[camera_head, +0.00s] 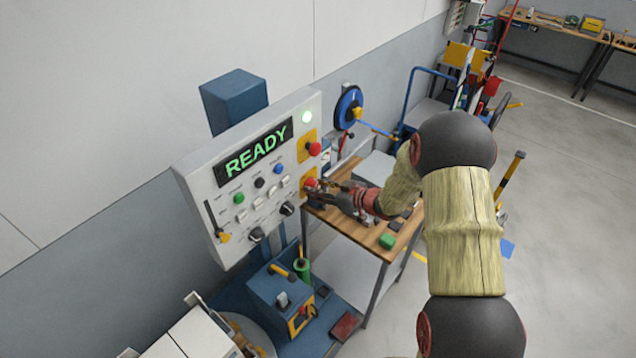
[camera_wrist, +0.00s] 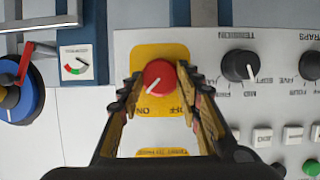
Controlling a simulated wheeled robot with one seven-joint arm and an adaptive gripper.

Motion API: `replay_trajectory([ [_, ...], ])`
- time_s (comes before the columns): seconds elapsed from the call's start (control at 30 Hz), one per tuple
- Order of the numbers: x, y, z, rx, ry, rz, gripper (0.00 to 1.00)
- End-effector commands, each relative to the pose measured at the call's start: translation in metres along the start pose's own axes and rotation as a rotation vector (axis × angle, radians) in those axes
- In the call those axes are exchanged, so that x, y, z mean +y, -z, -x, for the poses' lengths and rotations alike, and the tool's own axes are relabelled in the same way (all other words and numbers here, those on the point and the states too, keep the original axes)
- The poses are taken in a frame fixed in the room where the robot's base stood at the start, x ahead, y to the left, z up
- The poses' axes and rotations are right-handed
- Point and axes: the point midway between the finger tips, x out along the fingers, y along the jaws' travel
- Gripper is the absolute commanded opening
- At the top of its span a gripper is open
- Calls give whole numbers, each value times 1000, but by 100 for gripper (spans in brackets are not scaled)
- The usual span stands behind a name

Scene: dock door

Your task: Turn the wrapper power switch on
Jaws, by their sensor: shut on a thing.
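The wrapper control panel (camera_head: 222,175) is on the wall side, with a lit green READY display (camera_head: 258,148). Its red power switch (camera_wrist: 158,77) sits on a yellow plate marked ON and OFF, upside down in the wrist view. The white pointer on the knob slants down-left, towards the ON mark. My gripper (camera_wrist: 160,86) is shut on this knob, one finger on each side. In the head view, the red switch (camera_head: 310,183) shows at the panel's lower right, partly hidden by my gripper (camera_head: 318,186).
A red button (camera_head: 314,148) on another yellow plate is just above the switch. A TENSION dial (camera_wrist: 240,66) and small buttons are close beside it. A wooden bench (camera_head: 345,222) stands below my arm.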

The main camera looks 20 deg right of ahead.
Motion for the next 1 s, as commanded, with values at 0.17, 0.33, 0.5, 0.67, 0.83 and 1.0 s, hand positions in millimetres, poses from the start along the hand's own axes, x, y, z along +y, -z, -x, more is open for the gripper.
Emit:
replay_trajectory([
  [0.17,0,0,0,-1,10,-24,9],
  [0.33,0,-1,0,-1,12,-28,9],
  [0.5,0,-1,0,0,12,-28,9],
  [0.67,0,-1,0,0,12,-28,40],
  [0.83,0,0,0,0,11,-27,50],
  [1.0,0,0,0,0,11,-27,53],
])
